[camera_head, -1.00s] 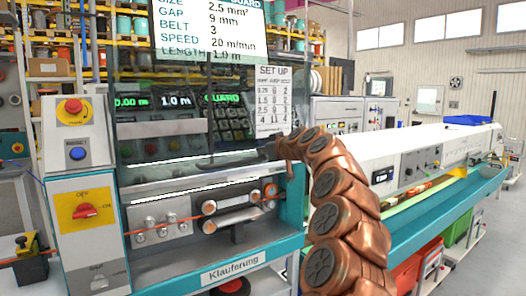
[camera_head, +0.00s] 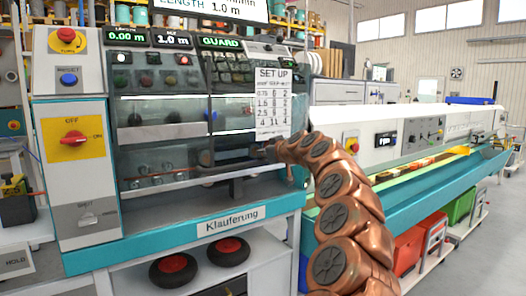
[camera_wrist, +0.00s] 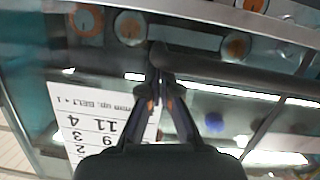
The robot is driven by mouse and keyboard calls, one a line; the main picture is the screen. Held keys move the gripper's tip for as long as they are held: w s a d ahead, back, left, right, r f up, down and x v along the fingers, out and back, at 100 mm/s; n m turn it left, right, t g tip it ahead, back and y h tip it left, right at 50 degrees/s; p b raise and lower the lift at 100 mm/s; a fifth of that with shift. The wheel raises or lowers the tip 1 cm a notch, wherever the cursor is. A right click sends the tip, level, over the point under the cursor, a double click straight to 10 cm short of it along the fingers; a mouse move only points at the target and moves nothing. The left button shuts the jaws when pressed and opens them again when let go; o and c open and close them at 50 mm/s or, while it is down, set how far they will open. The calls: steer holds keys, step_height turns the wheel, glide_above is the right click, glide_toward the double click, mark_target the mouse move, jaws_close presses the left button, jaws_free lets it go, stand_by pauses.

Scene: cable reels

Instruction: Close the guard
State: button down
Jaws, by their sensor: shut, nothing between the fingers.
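The guard (camera_head: 180,158) is a clear panel on the front of the cable machine. In the head view it hangs low, in front of the rollers, which show dimly through it. In the wrist view a dark bar (camera_wrist: 225,68) crosses at my fingertips. My gripper (camera_wrist: 160,82) is shut and empty, with its tips at or very near this bar; I cannot tell whether they touch. In the head view my gripper (camera_head: 272,150) is small and dark at the guard's right side, partly hidden by my copper arm.
A SET UP sheet (camera_head: 272,103) hangs just above my gripper. The display (camera_head: 220,42) reads GUARD in green. The control box (camera_head: 72,140) with a red switch stands at left. A long teal trough (camera_head: 425,190) runs off to the right.

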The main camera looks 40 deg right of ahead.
step_height(320, 180, down, 12)
steer(key=b, duration=0.8)
steer(key=shift+f, duration=0.4)
steer(key=shift+r, duration=0.15)
steer(key=s+a+r+p, duration=0.2)
steer(key=s+r, duration=0.5)
steer(key=s, duration=0.2)
steer(key=shift+s, duration=0.35)
steer(key=shift+a+r+p, duration=0.1)
steer(key=shift+a+p, duration=0.05)
steer(key=shift+p, duration=0.15)
